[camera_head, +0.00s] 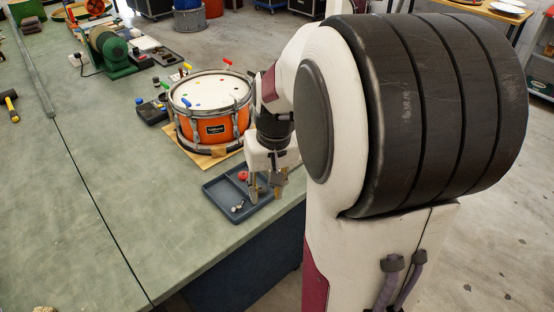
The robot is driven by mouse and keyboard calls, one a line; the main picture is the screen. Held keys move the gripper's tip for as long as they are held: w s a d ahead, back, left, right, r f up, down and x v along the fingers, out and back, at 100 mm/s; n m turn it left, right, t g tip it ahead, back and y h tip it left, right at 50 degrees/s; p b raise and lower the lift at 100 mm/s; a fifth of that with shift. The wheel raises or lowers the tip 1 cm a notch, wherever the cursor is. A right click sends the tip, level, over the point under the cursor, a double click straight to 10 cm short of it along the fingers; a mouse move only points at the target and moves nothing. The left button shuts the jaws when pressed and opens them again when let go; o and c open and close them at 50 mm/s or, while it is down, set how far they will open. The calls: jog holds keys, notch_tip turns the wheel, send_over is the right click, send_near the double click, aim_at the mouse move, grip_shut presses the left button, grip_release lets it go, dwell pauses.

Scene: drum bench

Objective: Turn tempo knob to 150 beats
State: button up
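No knob can be clearly made out as the tempo knob at this size. A small dark box-like device (151,114) with blue and dark bits on it sits on the bench, just left of the drum. My gripper (265,192) points down over the grey tray (218,199), in front of the drum and well to the right of the dark device. Its two fingers look apart, with nothing visible between them. My arm hides the area behind and right of the gripper.
An orange drum (213,129) with a white head stands on a wooden board (193,150). The tray holds small metal parts and a red piece (243,176). A green machine (112,52) is at the back. The left of the green bench (120,200) is mostly clear.

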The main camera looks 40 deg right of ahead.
jog(key=w+d+f+t, duration=0.1)
jog(key=w+d+f, duration=0.1)
jog(key=w+d, duration=0.5)
jog(key=w+d+f+n+t+h, duration=0.1)
jog(key=w+d+f, duration=0.1)
jog(key=w+d, duration=0.5)
jog(key=d, duration=0.6)
jog(key=shift+w+d+f+t, duration=0.15)
jog(key=shift+d+f+t, duration=0.15)
jog(key=shift+d, duration=0.05)
jog(key=shift+f, duration=0.15)
jog(key=shift+x, duration=3.8)
jog(key=c, duration=0.8)
